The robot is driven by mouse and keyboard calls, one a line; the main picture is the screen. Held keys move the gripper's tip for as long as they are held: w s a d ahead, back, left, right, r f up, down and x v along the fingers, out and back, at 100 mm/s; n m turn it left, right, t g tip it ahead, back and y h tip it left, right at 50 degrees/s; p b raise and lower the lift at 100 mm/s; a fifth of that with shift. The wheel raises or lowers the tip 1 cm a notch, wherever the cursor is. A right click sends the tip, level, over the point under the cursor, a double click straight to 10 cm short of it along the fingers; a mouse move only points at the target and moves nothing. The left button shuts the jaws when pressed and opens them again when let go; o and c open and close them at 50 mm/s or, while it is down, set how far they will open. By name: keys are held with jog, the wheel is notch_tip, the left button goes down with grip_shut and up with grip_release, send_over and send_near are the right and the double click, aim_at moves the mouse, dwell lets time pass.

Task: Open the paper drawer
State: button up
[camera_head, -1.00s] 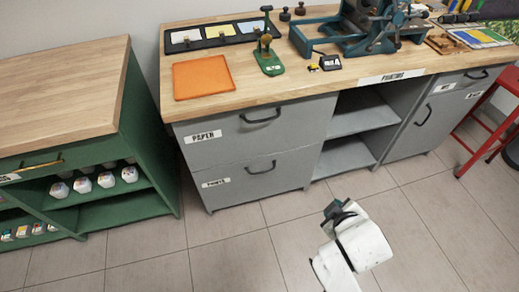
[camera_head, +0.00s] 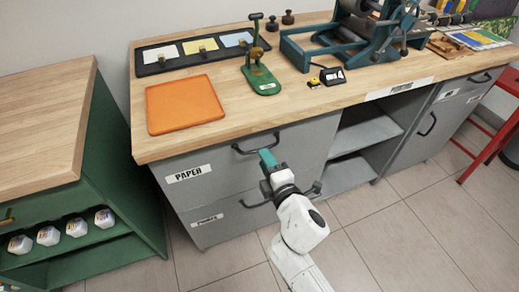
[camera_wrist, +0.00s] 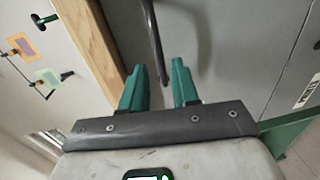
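The paper drawer (camera_head: 222,168) is the upper grey drawer under the wooden worktop, with a "PAPER" label at its left. Its front looks flush with the cabinet. Its dark bow handle (camera_head: 257,147) is in the middle of the front and also shows in the wrist view (camera_wrist: 154,40). My gripper (camera_head: 267,158) is in front of this drawer, just below the handle in the head view. In the wrist view my gripper (camera_wrist: 159,80) has its two green fingers apart, with the handle's near end between the fingertips. I cannot tell whether they touch it.
A lower drawer (camera_head: 225,215) with its own handle sits below, partly behind my arm. Open grey shelves (camera_head: 352,172) are to the right. A green cabinet (camera_head: 125,185) stands at the left. An orange tray (camera_head: 185,104) lies on the worktop (camera_head: 225,122). Tiled floor is free in front.

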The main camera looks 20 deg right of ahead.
jog(key=shift+w+f, duration=0.2)
jog(key=shift+w, duration=1.15)
jog(key=shift+w+f, duration=0.15)
jog(key=shift+w, duration=1.15)
jog(key=shift+c, duration=0.2)
grip_shut()
